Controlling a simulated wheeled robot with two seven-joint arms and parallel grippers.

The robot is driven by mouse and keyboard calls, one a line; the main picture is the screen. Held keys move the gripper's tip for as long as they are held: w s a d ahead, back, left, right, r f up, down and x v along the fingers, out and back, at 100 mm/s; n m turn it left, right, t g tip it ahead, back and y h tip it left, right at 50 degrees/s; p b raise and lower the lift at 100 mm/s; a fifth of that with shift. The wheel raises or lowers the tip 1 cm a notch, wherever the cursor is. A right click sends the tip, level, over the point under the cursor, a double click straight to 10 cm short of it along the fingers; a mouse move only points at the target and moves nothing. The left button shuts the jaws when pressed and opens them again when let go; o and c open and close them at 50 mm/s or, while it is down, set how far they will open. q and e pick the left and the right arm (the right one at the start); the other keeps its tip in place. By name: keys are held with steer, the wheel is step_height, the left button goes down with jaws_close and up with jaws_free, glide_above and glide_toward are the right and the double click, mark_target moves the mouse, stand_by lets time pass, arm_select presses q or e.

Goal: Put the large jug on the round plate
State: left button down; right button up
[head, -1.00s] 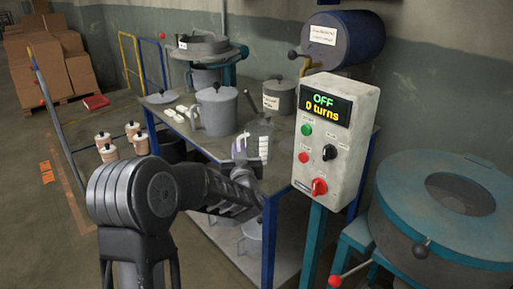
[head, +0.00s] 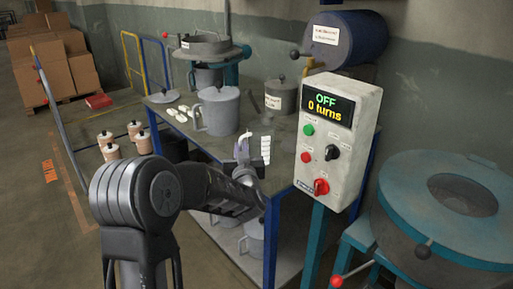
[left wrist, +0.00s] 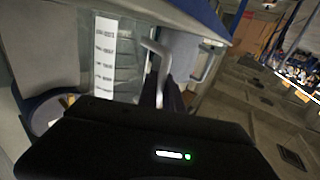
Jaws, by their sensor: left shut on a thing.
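My left gripper (head: 243,150) is at the near edge of the workbench, shut on a see-through vessel with a white marked strip (head: 265,149). The strip also shows large in the left wrist view (left wrist: 104,57); the vessel's outline is hard to make out. A large grey lidded jug (head: 219,113) with a side handle stands upright on the bench, behind and left of the gripper, apart from it. A flat round grey disc with a dark knob (head: 164,98) lies at the bench's far left; I cannot tell whether it is the round plate. My right gripper is out of view.
A grey labelled pot (head: 281,97) stands at the back of the bench (head: 195,140). A control box (head: 338,140) reading OFF, 0 turns, stands close right of the gripper. White pieces (head: 177,114) lie left of the jug. A round blue-rimmed machine (head: 455,215) is at right.

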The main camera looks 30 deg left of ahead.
arm_select(q)
step_height(320, 180, up, 10)
steer(key=shift+r+p, duration=0.1)
steer(key=shift+p, duration=0.7)
stand_by(0.6)
